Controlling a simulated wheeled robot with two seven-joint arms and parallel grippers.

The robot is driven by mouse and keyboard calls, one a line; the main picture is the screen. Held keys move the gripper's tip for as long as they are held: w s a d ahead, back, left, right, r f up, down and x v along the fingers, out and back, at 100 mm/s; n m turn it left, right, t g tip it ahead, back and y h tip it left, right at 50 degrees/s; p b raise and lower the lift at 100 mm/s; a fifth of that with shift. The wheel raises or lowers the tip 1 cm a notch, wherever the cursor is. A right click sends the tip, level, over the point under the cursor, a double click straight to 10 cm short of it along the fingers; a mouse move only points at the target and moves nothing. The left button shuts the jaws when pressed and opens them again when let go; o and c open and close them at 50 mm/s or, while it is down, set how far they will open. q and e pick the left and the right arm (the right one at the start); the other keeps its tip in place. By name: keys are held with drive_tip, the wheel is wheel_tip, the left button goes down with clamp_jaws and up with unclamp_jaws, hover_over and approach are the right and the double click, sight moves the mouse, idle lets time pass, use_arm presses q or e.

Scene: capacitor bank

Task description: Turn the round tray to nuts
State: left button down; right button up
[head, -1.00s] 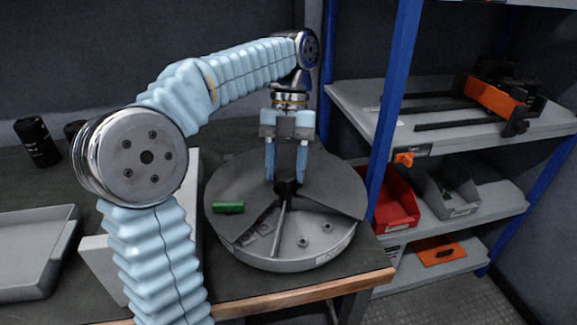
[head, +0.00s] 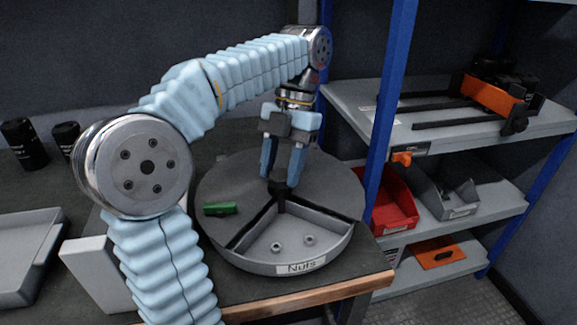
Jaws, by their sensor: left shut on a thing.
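The round tray (head: 215,245) is a grey dish on the workbench, with a dark flat cover over most of it. One wedge compartment (head: 285,246) is uncovered at the front and holds nuts (head: 309,240). A white label reading "Nuts" (head: 301,267) is on the rim just below that wedge. A dark knob (head: 281,188) stands at the tray's centre. My left gripper (head: 283,181) points down with its blue fingers shut on the knob, partly hiding it. My right gripper is not in view.
A green cylinder (head: 220,209) lies on the cover's left side. A grey bin (head: 27,262) and dark canisters (head: 24,146) are at left. Blue shelf posts (head: 389,110) stand close to the tray's right, with red (head: 392,205) and grey (head: 447,190) bins beyond.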

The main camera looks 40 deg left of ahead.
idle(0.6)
use_arm(q)
drive_tip(key=c, duration=0.5)
unclamp_jaws()
